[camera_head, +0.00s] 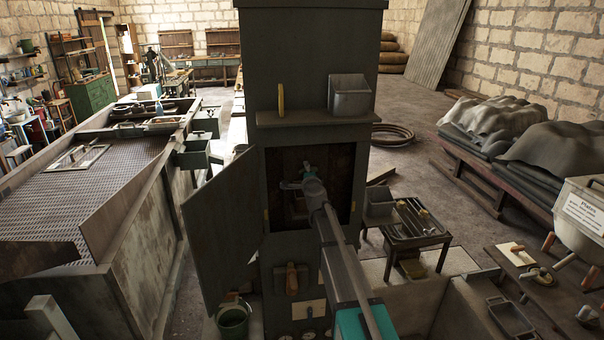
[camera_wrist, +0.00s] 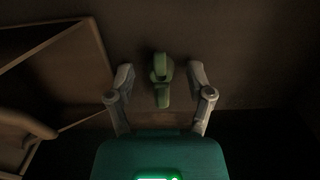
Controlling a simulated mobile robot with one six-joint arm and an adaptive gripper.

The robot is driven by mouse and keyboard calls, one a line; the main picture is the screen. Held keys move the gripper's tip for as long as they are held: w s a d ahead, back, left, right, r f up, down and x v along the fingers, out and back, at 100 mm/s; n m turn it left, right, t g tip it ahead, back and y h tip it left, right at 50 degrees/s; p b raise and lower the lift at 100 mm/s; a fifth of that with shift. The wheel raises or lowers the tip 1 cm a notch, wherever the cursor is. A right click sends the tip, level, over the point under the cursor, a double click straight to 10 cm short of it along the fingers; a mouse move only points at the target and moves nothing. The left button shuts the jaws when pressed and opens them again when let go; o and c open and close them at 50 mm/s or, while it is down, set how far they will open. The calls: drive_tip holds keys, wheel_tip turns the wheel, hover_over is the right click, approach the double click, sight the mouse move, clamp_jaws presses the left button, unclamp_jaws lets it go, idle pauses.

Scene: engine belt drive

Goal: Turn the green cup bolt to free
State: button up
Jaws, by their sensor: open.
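The green cup bolt (camera_wrist: 162,80) shows in the wrist view, near the top middle, against a dark brown back surface. My gripper (camera_wrist: 160,78) is open, with one finger on each side of the green bolt and a visible gap to it on both sides. I cannot tell how deep the fingers reach along it. In the head view my gripper (camera_head: 308,168) is inside the open compartment of the dark cabinet (camera_head: 310,60). There the arm hides most of the bolt and the inside of the compartment.
The cabinet door (camera_head: 225,225) hangs open to the left. A shelf (camera_head: 315,117) with a grey bin (camera_head: 350,95) juts out above the opening. A pale angled frame (camera_wrist: 55,75) lies left of the fingers in the wrist view. A small table (camera_head: 415,225) stands to the right.

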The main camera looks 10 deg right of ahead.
drive_tip(key=s, duration=1.2)
idle(0.6)
drive_tip(key=s+a+f+n+g+y+b, duration=0.4)
drive_tip(key=s+a+f+n+g+y, duration=0.35)
drive_tip(key=s+f+n, duration=0.6)
drive_tip(key=s+d+f+n+g+h+b, duration=0.2)
drive_tip(key=s+f+g, duration=0.3)
drive_tip(key=s, duration=0.5)
drive_tip(key=s+d+f+n+g+h+b, duration=0.2)
drive_tip(key=s+d+f+g+h, duration=0.2)
drive_tip(key=s+f, duration=0.4)
drive_tip(key=shift+s+d+g+h, duration=0.15)
drive_tip(key=shift+s+g+h, duration=0.6)
drive_tip(key=shift+s, duration=0.35)
